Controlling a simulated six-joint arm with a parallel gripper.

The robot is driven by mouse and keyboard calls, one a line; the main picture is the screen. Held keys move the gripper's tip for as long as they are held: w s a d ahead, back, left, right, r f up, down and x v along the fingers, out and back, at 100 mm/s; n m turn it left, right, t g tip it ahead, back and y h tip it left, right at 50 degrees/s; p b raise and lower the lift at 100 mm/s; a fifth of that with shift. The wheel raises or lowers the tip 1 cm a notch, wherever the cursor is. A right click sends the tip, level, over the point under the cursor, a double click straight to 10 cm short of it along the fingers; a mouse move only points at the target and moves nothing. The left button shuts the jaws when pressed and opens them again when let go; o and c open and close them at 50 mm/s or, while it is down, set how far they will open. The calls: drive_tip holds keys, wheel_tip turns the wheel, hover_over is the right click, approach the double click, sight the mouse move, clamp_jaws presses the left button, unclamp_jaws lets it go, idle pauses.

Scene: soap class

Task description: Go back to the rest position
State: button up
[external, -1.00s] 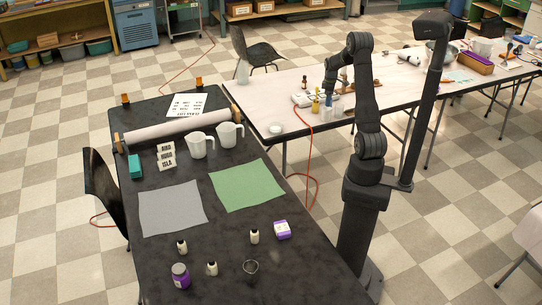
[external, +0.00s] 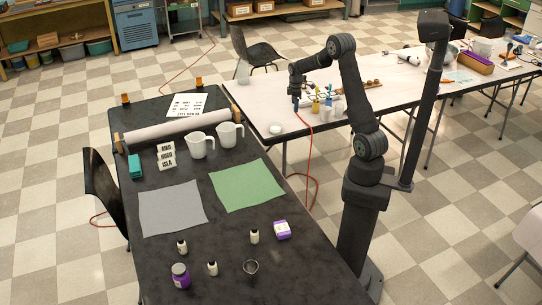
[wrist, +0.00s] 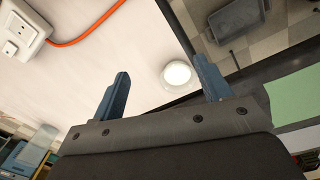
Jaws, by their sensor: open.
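My gripper (external: 296,103) hangs over the white-topped table at the back, near its left part. In the wrist view my gripper (wrist: 158,85) shows two blue fingers spread wide apart with nothing held between them. A small round white dish (wrist: 177,74) lies on the table beyond the fingers, and it also shows in the external view (external: 275,129). The arm is raised and bent, with the gripper pointing down.
The dark table (external: 200,260) holds a grey cloth (external: 170,208), a green cloth (external: 246,185), two white jugs (external: 201,145) and several small bottles. Yellow and blue items (external: 316,105) stand right of my gripper. A red cord (external: 311,150) hangs off the white table.

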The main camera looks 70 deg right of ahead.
drive_tip(key=w+a+n, duration=0.2)
drive_tip(key=w+a, duration=0.4)
drive_tip(key=a, duration=0.4)
drive_tip(key=w+a+n, duration=0.2)
drive_tip(key=w+a, duration=0.4)
drive_tip(key=a, duration=0.5)
drive_tip(key=shift+w, duration=0.15)
